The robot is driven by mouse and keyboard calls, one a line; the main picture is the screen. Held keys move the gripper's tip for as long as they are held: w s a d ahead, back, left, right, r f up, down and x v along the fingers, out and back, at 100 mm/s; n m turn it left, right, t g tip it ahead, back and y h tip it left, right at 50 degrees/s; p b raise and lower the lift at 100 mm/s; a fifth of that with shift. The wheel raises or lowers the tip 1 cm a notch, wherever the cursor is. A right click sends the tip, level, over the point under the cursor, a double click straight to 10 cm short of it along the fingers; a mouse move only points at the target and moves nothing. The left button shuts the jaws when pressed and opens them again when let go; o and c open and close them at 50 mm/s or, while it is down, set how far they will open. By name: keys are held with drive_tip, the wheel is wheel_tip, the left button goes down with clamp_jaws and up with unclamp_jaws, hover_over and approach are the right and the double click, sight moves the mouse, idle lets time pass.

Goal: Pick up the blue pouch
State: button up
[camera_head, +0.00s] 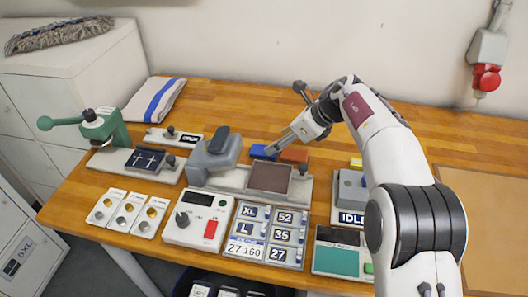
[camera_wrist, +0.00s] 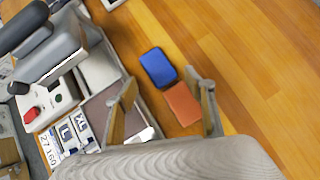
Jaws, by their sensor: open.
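The blue pouch (camera_wrist: 157,68) lies flat on the wooden table in the wrist view, touching or nearly touching an orange-brown pouch (camera_wrist: 184,103) beside it. In the head view the blue pouch (camera_head: 262,152) shows behind the grey press, left of the orange-brown pouch (camera_head: 294,156). My gripper (camera_wrist: 162,88) is open and empty, its two fingers spread to either side of the pouches in the wrist picture. In the head view my gripper (camera_head: 283,143) hangs near the pouches; its exact height above them is hard to tell.
A grey press (camera_head: 214,157) and a plate with a dark brown pad (camera_head: 268,178) stand close in front of the pouches. A green hand press (camera_head: 103,128) and a folded striped towel (camera_head: 155,99) are at the left. Bare table (camera_wrist: 260,60) lies behind the pouches.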

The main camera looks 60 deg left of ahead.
sight(264, 152)
drive_tip(key=shift+s+a+f, duration=0.15)
drive_tip(key=shift+a+f, duration=0.2)
drive_tip(key=shift+f, duration=0.15)
drive_tip(key=shift+f, duration=0.1)
drive_tip(key=shift+x, duration=2.5)
drive_tip(key=shift+s+d+f, duration=0.1)
drive_tip(key=c, duration=1.1)
